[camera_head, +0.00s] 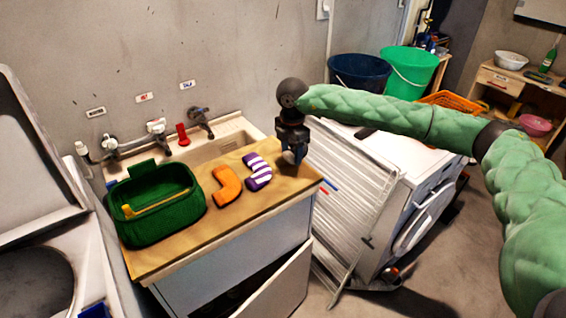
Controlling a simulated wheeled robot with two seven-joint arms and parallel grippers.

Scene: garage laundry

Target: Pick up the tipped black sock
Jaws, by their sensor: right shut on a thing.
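My right gripper (293,158) points down over the right end of the wooden counter, right of the socks. It is shut on a small dark thing, mostly hidden by the fingers, which looks like the black sock. I cannot tell whether it touches the counter. An orange sock (226,187) and a purple sock with white stripes (258,172) lie apart from the gripper on the counter. My left gripper is not in view.
The wooden counter (190,243) holds a green basket (160,232) at its left. A sink with taps (157,128) lies behind. A white folded drying rack (345,205) leans right of the counter. Blue (358,72) and green (408,72) buckets stand at the back.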

